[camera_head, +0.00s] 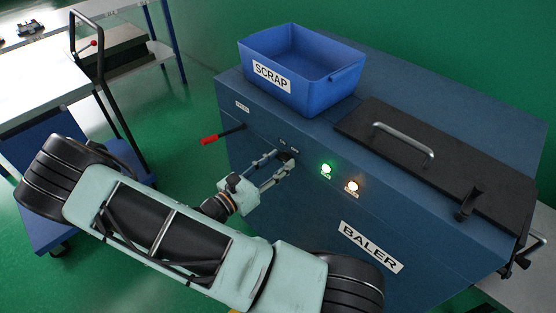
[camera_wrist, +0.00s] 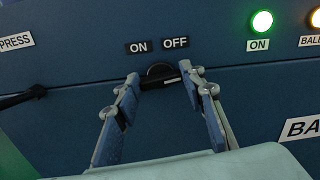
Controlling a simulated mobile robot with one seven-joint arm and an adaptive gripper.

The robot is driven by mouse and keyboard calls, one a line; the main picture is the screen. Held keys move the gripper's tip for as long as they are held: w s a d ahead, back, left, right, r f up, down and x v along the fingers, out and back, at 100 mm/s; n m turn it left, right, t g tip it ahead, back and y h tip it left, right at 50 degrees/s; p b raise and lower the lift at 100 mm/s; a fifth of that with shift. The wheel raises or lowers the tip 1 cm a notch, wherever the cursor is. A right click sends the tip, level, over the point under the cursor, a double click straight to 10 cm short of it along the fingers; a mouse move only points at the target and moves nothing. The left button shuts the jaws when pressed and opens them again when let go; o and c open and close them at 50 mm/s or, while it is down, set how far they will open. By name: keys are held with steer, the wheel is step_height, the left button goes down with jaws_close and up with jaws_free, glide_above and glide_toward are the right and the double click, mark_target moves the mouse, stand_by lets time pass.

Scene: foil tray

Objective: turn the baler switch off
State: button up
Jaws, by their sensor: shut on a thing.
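The baler switch (camera_wrist: 160,75) is a round black knob on the baler's blue front panel. It sits below the ON label (camera_wrist: 138,47) and the OFF label (camera_wrist: 175,42). A pale mark on the knob lies nearly level, toward its right side. My gripper (camera_wrist: 160,78) is shut on the knob, with one finger at each side. In the head view, my gripper (camera_head: 282,158) reaches the panel of the baler (camera_head: 300,205), and its fingers partly hide the knob. The green ON lamp (camera_wrist: 261,22) is lit. It also shows in the head view (camera_head: 326,169).
An orange-white lamp (camera_head: 352,186) glows right of the green one. A red-tipped lever (camera_head: 210,139) sticks out left of the switch. A blue SCRAP bin (camera_head: 318,88) and a black lid with a handle (camera_head: 450,160) are on top. A cart (camera_head: 40,140) stands at left.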

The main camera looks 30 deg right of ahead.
steer(key=n+p, duration=0.3)
steer(key=n, duration=0.2)
steer(key=n+p, duration=0.1)
steer(key=n, duration=0.4)
steer(key=shift+w+f+p, duration=0.15)
steer(key=shift+p, duration=0.25)
steer(key=shift+n, duration=0.3)
steer(key=o, duration=1.2)
steer(key=shift+c, duration=0.2)
steer(key=shift+a, duration=0.2)
steer(key=v, duration=1.1)
steer(key=shift+a, duration=0.4)
